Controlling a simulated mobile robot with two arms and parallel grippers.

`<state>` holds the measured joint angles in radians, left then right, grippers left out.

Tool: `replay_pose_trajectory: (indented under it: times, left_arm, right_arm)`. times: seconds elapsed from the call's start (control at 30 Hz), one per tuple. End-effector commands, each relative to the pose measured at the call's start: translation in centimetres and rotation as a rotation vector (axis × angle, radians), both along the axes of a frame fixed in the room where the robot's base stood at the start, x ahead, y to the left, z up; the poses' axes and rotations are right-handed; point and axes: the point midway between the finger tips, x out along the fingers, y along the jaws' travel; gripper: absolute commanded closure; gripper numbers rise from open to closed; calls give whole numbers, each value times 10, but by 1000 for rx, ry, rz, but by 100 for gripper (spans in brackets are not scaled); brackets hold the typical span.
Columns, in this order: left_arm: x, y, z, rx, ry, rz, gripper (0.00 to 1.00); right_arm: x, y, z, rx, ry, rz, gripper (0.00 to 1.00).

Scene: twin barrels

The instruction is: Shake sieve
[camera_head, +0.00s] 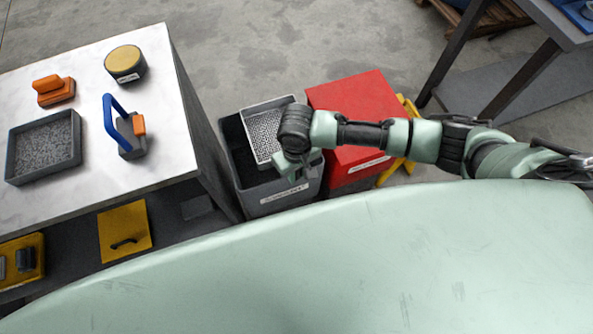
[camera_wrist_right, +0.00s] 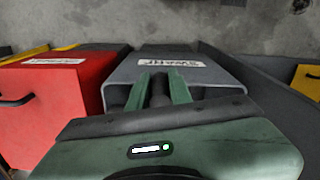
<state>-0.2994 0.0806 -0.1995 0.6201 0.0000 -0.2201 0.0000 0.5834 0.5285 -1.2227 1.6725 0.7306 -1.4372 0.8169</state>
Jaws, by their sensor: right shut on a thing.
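The sieve (camera_head: 264,130), a light grey square frame with a perforated mesh bottom, is at the opening of the dark grey bin (camera_head: 285,198), looking slightly tilted. My right arm reaches in from the right, and its gripper (camera_head: 294,168) is at the sieve's near right side, over the bin. The gripper is shut on the sieve, though the wrist and hand hide the exact grip. In the right wrist view, the green fingers (camera_wrist_right: 158,90) are close together with a dark part between them, in front of the bin (camera_wrist_right: 205,75) labelled "SWARF". My left gripper is out of view.
A red bin (camera_head: 360,100) stands right beside the grey bin. The white-topped table (camera_head: 90,200) at left holds a grey tray (camera_head: 48,145), a round yellow-topped tin (camera_head: 125,64), an orange block (camera_head: 54,90) and a blue-handled tool (camera_head: 125,127). Floor beyond the bins is clear.

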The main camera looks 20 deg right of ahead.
Motion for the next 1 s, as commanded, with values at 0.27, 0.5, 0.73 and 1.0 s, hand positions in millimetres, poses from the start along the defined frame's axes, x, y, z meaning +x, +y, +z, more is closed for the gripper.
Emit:
replay_pose_trajectory:
  times: [0.27,0.5,0.73,1.0]
  left_arm:
    - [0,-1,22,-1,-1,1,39]
    - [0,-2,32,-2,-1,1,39]
    - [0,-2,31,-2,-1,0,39]
    - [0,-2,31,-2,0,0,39]
  right_arm:
    - [-1,33,6,3,2,0,100]
    - [-1,64,3,1,-1,0,100]
    - [-1,66,1,4,-3,1,100]
    - [-1,66,1,4,-2,1,59]
